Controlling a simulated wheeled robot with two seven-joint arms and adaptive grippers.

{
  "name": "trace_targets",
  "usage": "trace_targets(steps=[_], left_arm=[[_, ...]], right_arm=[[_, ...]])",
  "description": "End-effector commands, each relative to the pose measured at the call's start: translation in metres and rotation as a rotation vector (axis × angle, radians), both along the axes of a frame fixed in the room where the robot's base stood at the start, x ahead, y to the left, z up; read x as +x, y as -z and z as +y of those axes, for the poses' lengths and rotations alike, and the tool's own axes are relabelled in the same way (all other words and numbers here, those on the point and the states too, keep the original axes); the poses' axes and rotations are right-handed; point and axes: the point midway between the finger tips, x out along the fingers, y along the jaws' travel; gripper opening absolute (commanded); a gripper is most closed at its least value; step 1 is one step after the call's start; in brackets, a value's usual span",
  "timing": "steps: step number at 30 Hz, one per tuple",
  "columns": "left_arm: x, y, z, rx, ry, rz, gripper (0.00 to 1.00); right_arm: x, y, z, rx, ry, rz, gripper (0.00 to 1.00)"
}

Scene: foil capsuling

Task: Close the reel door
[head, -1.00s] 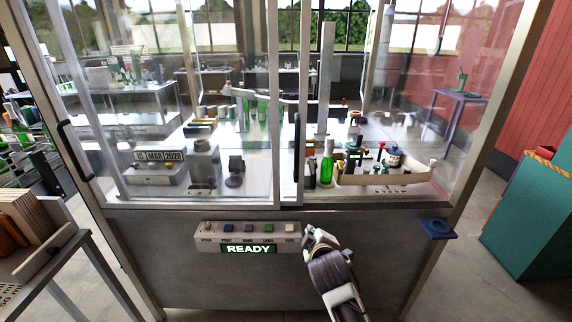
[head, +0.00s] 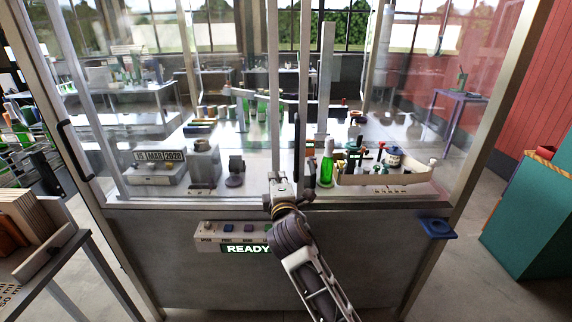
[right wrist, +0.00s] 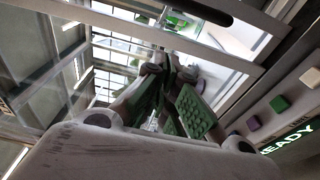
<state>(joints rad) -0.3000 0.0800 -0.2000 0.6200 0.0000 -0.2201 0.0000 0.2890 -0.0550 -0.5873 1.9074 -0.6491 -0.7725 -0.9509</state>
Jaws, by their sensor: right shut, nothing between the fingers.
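The glass-fronted cabinet has framed door panels, and I cannot tell for sure which is the reel door. One dark upright handle (head: 297,148) is on the middle stile, and another dark handle (head: 75,150) is at the left edge. My right gripper (head: 276,186) is at the bottom of the middle stile, just left of and below the middle handle. It is shut and empty; whether it touches the frame is unclear. My left gripper is out of view.
A button panel with a READY display (head: 245,249) is below the doors, partly covered by my right arm. Bottles and a tray of tools (head: 385,179) are behind the glass. A blue bracket (head: 437,229) juts out at the front right. A side table (head: 40,262) stands at left.

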Motion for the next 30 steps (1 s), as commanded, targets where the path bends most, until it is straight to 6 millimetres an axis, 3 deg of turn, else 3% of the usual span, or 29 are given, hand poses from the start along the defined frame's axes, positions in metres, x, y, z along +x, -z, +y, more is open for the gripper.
trace_targets(steps=[11, 30], left_arm=[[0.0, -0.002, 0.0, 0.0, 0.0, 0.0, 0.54], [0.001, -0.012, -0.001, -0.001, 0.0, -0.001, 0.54]], right_arm=[[0.009, 0.0, 0.001, 0.002, 0.002, 0.002, 0.0], [0.06, 0.0, 0.008, 0.002, 0.001, 0.002, 0.0]])
